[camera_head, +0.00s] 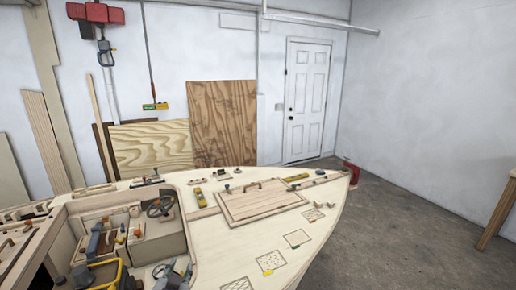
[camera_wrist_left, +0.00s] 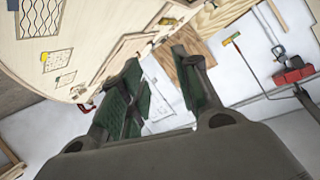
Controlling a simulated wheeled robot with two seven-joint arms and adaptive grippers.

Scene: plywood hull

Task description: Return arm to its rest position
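My left gripper (camera_wrist_left: 157,72) fills the middle of the left wrist view. In the head view I cannot clearly make out the left gripper among the dark parts at the bottom left. My right gripper and arm do not show in either view.
Plywood sheets (camera_head: 222,122) lean on the back wall beside a white door (camera_head: 306,100).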

